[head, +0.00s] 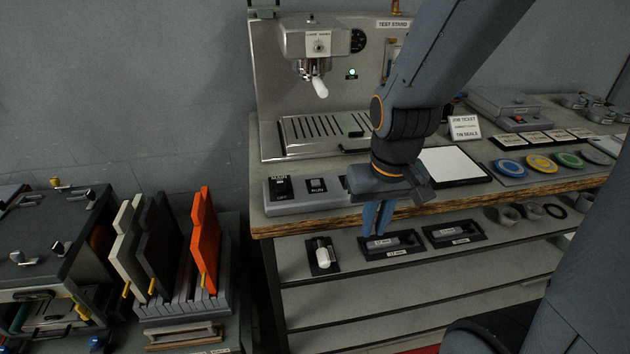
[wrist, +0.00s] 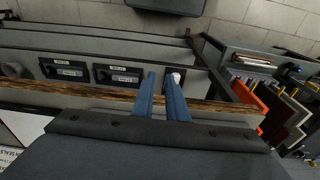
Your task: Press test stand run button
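The test stand (head: 270,60) is a steel machine on the bench, with a sign reading TEST STAND and a lit green lamp (head: 352,73). At its front left lies a grey control box (head: 345,190) with a MAIN switch (head: 281,187) and a RUN button (head: 316,185). My gripper (head: 375,232) points downward to the right of the RUN button, in front of the bench edge in the picture. Its two blue fingers are apart with an empty gap, also seen in the wrist view (wrist: 161,75). The RUN button does not show in the wrist view.
The wooden bench edge (head: 265,229) runs below the control box. A lower shelf (head: 305,295) holds small labelled trays. Left of the bench stands a rack (head: 185,305) with upright orange, black and pale panels. A white pad (head: 452,166) and coloured discs lie right of my arm.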

